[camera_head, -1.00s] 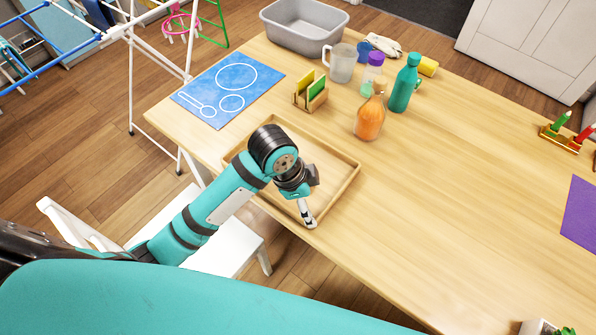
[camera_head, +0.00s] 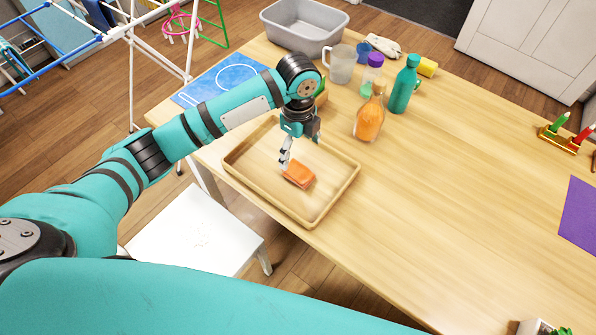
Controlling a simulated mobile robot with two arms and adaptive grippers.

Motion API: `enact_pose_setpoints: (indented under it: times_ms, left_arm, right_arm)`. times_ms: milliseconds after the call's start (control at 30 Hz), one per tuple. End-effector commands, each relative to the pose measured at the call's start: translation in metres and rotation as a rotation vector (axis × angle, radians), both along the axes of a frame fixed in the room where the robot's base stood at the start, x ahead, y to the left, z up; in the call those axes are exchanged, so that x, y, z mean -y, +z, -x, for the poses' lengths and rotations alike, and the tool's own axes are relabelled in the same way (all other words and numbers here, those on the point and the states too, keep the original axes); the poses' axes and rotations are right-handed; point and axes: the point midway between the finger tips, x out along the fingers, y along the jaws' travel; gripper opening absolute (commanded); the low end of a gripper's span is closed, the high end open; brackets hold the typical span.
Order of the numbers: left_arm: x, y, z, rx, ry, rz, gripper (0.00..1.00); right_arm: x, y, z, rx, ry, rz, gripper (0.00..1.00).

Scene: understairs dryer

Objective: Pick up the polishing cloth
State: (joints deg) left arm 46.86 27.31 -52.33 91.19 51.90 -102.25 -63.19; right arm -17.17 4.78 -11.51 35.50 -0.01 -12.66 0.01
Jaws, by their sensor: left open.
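A small orange folded piece (camera_head: 299,175), which looks like the polishing cloth, lies in the shallow wooden tray (camera_head: 336,201) near the table's front edge. My left gripper (camera_head: 285,160) is over the tray, pointing down, its jaws open. Its fingertips are just left of and above the orange piece in the picture. I cannot tell whether they touch it. My right gripper is not in view.
A pale crumpled cloth or glove (camera_head: 384,46) lies farther back. The table's right middle is clear.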

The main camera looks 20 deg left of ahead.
Motion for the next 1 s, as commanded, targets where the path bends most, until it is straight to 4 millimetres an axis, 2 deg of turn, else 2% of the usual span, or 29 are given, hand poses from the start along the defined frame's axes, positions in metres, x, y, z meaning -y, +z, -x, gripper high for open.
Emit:
enact_pose_setpoints:
  times_ms: [133, 433, 700, 1000]
  left_arm:
    - [0.000, -0.026, 0.001, -0.002, 0.001, 0.000, 0.87]
    - [0.000, -0.049, 0.000, -0.001, 0.001, 0.001, 0.87]
    - [0.000, -0.087, 0.000, -0.001, 0.001, 0.002, 0.87]
    - [-0.001, -0.092, 0.000, 0.002, 0.000, 0.001, 0.85]
  right_arm:
    - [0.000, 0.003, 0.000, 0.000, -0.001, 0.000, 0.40]
    - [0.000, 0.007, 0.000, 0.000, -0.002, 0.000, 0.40]
    - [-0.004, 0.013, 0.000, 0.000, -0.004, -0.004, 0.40]
    - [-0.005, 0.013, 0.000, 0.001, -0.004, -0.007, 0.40]
